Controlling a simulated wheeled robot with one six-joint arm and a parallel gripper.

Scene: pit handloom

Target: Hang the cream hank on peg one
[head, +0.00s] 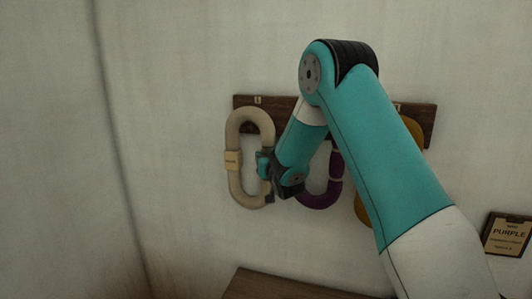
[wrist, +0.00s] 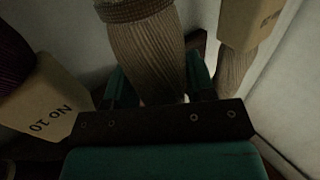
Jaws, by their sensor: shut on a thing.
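The cream hank (head: 235,185) is an upright oval loop in front of the left end of the dark peg board (head: 281,103), below a small label (head: 257,99) that seems to read 1. A pale tag wraps its left side. My gripper (head: 267,182) is shut on the right strand of the hank. In the wrist view the ribbed cream strand (wrist: 155,45) passes between the fingers of my gripper (wrist: 158,90), and the pale tag (wrist: 248,20) is at the upper right. Peg one is hidden, so I cannot tell whether the loop's top rests on it.
A purple hank (head: 322,197) hangs right of the cream one; a tag (wrist: 45,100) reading NO 10 is close by my gripper's left. A mustard hank (head: 416,132) is partly behind my arm. A sign reading PURPLE (head: 508,234) is at right. A wooden surface (head: 265,286) is below.

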